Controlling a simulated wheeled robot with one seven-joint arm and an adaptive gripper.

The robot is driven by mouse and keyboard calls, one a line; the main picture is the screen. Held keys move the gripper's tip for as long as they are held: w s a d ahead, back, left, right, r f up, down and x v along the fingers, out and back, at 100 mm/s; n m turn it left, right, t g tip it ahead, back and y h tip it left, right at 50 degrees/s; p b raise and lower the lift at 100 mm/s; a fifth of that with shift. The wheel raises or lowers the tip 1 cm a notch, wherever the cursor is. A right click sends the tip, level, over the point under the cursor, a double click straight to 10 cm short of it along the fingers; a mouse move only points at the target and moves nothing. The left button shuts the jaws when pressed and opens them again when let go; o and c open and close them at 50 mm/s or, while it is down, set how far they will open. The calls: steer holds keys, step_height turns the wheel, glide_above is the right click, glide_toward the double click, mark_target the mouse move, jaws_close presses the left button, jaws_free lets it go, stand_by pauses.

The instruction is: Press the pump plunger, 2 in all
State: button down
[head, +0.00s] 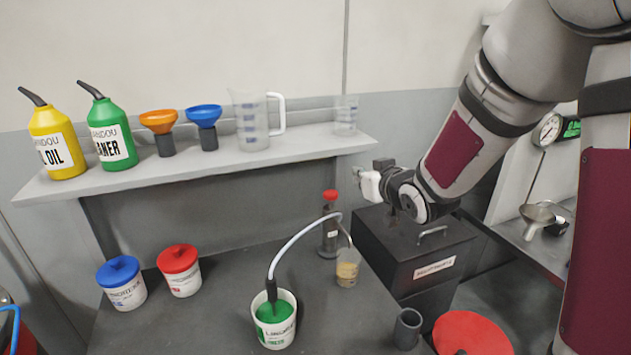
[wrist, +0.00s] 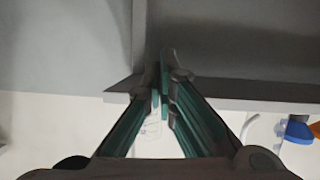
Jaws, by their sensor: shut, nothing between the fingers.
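A white pot (head: 281,333) with a green lid stands on the dark bench in the head view. A black pump fitting (head: 271,290) rises from its lid, and a pale curved tube (head: 297,238) arches from it to a clear beaker (head: 347,272) holding tan liquid. I cannot tell how far the plunger is pressed. My gripper (head: 362,175) is up and to the right of the pot, near the shelf's right end, apart from the pump. In the wrist view my gripper (wrist: 161,62) has its green-edged fingers together and empty. The pump is not seen there.
A dark cylinder with a red top (head: 330,227) stands behind the beaker. Blue-lidded (head: 124,289) and red-lidded (head: 180,277) pots stand left. A shelf (head: 300,150) holds bottles, funnels and jugs. A black box (head: 420,258) is below my wrist. Bench between the pots is clear.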

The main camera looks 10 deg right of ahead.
steer(key=shift+w+a+f+t+y, duration=0.2)
steer(key=shift+w+f+t+y, duration=0.1)
steer(key=shift+w+f, duration=0.3)
steer(key=shift+w+a+f+t+y, duration=0.2)
steer(key=shift+w+f+t+y, duration=0.1)
steer(key=shift+w+f, duration=0.3)
glide_above(331, 195)
steer(key=d, duration=0.1)
step_height(331, 195, down, 2)
steer(key=f, duration=0.1)
steer(key=shift+s+f+p, duration=0.25)
steer(key=shift+f, duration=0.6)
steer(key=shift+s+f+p, duration=0.2)
steer(key=shift+s+f, duration=0.05)
steer(key=shift+f, duration=0.6)
